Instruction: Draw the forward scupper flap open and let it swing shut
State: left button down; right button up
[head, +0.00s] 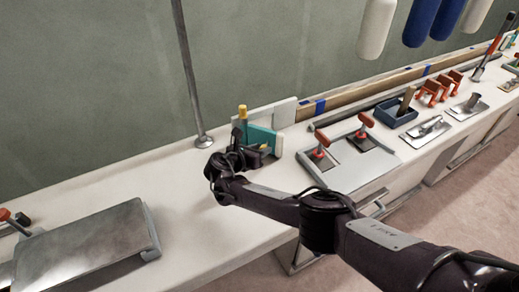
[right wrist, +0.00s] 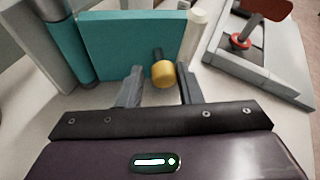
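The scupper flap is a teal panel (right wrist: 125,45) in a pale frame, with a yellow knob (right wrist: 163,74) on a short dark stem. In the head view the teal flap (head: 265,136) stands upright at the back of the white bench. My right gripper (right wrist: 160,88) is open in front of the flap, with the knob between its fingertips and a gap on each side. In the head view my right gripper (head: 262,152) hides the flap's lower part. The flap looks shut or nearly so; I cannot tell exactly. My left gripper is not in view.
A grey plate with red-handled fittings (head: 352,165) lies just right of the flap. A metal post (head: 190,80) stands behind and left. A grey metal box (head: 85,245) sits at the front left. The bench (head: 150,180) between is clear.

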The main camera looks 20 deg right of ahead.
jog(key=p+v, duration=0.2)
jog(key=v, duration=0.5)
jog(key=shift+a+r+p, duration=0.1)
jog(key=shift+r+p, duration=0.05)
jog(key=shift+p, duration=0.2)
jog(key=shift+s+a, duration=0.2)
